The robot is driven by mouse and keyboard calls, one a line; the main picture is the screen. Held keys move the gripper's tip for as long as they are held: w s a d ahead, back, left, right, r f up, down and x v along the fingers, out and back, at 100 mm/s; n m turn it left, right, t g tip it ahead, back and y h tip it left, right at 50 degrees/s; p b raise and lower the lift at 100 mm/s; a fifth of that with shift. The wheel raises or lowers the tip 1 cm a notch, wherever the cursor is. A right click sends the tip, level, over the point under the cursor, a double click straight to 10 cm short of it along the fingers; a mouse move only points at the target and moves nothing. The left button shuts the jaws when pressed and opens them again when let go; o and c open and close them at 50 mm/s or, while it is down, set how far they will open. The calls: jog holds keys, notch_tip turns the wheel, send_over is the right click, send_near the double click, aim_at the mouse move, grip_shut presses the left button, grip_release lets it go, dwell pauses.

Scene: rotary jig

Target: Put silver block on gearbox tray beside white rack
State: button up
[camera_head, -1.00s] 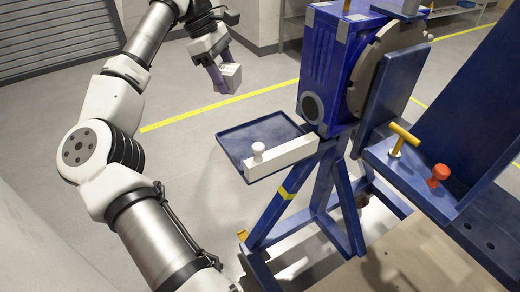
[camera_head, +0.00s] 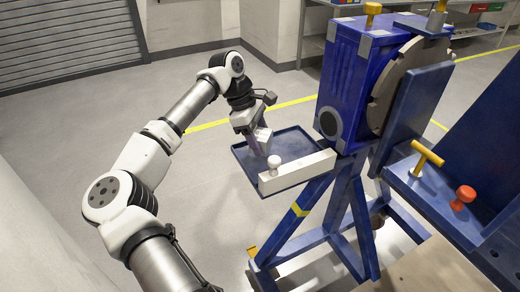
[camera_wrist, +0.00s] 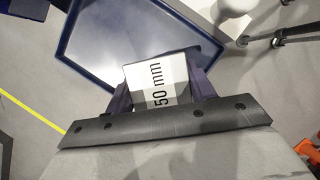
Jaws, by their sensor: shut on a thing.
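My gripper (camera_head: 258,144) is shut on the silver block (camera_head: 264,136), over the blue gearbox tray (camera_head: 292,136) in the head view. In the wrist view the block (camera_wrist: 158,76) is marked "50 mm" and sits between the two dark fingers of my gripper (camera_wrist: 161,92). The tray (camera_wrist: 105,97) lies beyond it, with the block overlapping its near edge. The tray floor looks empty; whether the block touches it cannot be told. The white rack (camera_head: 308,168), a long bar with a white knob (camera_head: 274,161), runs along the tray's front edge.
The blue gearbox (camera_head: 350,75) with its round plate stands just right of the tray, on a blue stand (camera_head: 345,215). A yellow T-handle (camera_head: 428,157) and a red knob (camera_head: 464,197) stand farther right. The floor left of the tray is clear.

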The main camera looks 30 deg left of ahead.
aim_at(260, 160)
jog(key=shift+f, duration=2.2)
jog(key=shift+f, duration=0.2)
jog(key=o, duration=1.3)
jog(key=shift+c, duration=0.2)
jog(key=b+v, duration=0.1)
jog(key=v, duration=1.1)
jog(key=shift+r, duration=0.2)
